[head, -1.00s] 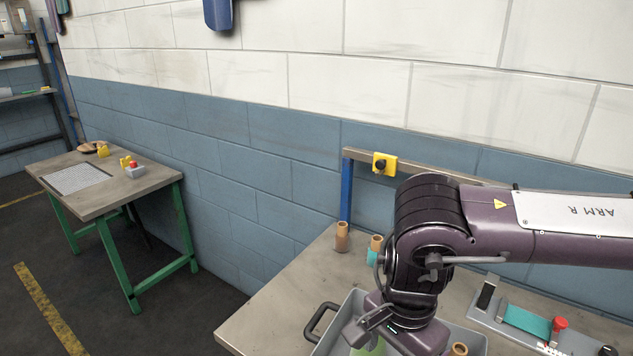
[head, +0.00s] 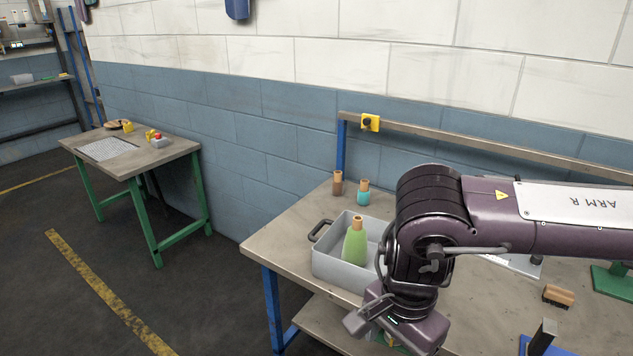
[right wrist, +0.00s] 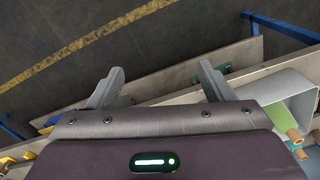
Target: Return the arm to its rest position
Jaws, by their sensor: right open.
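My right arm (head: 570,209) comes in from the right in the head view and bends down at a dark joint in front of the table. A green bottle (head: 355,244) stands upright in a grey tray (head: 338,273), to the left of the arm. My left gripper does not show.
The tray sits on a workbench (head: 270,244). A brown bottle (head: 338,184) and a teal bottle (head: 363,194) stand behind it. A wooden block (head: 558,296) lies at right. A smaller green-legged table (head: 150,157) stands left. Open floor lies between.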

